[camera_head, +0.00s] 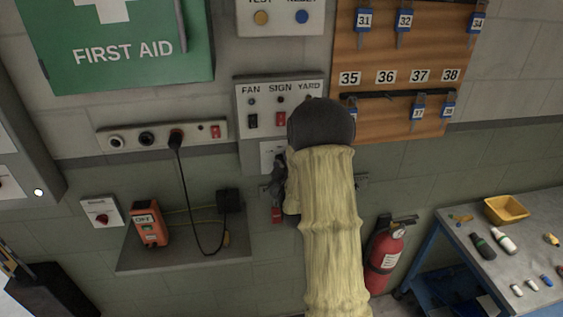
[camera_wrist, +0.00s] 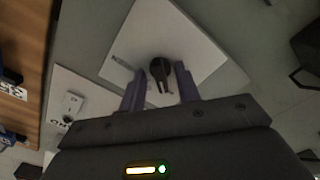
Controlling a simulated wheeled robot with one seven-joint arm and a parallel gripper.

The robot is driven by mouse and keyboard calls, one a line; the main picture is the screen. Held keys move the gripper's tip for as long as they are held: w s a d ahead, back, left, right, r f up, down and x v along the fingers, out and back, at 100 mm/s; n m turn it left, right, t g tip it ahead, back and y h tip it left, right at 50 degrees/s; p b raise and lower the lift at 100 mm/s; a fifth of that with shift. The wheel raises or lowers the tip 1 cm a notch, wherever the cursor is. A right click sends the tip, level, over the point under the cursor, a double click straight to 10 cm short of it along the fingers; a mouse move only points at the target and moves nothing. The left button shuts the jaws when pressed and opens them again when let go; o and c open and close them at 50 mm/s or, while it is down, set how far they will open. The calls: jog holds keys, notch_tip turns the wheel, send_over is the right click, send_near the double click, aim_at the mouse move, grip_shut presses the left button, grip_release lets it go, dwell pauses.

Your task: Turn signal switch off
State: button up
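A white plate (camera_wrist: 190,35) with a black rotary knob (camera_wrist: 160,68) fills the middle of the wrist view. My gripper (camera_wrist: 161,82) is open, with one purple finger on each side of the knob. I cannot tell whether the fingers touch it. In the head view, part of a white plate (camera_head: 268,156) shows below the FAN SIGN YARD panel (camera_head: 257,93). My dark gripper (camera_head: 280,180) is just below it, and my arm hides much of that area, including the knob. No label reading "signal" is legible on the plate.
A wooden key board (camera_head: 395,70) hangs right of the panel. A socket strip (camera_head: 160,136) and a shelf (camera_head: 180,260) with an orange device (camera_head: 149,224) are at left. A red extinguisher (camera_head: 385,255) and a workbench (camera_head: 500,265) stand at lower right.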

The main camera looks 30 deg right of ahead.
jog(key=c, duration=0.7)
jog(key=shift+f+m+b, duration=0.15)
jog(key=shift+m+b, duration=0.35)
jog(key=shift+b, duration=0.5)
jog(key=m+b, duration=0.2)
jog(key=b, duration=0.2)
jog(key=shift+f+m, duration=0.1)
jog(key=shift+m, duration=0.3)
jog(key=shift+d+r+m+b, duration=0.1)
jog(key=shift+r+m+b, duration=0.05)
jog(key=shift+m+b, duration=1.55)
jog(key=shift+r+m+b, duration=0.15)
jog(key=shift+m+b, duration=1.15)
jog(key=shift+b, duration=0.7)
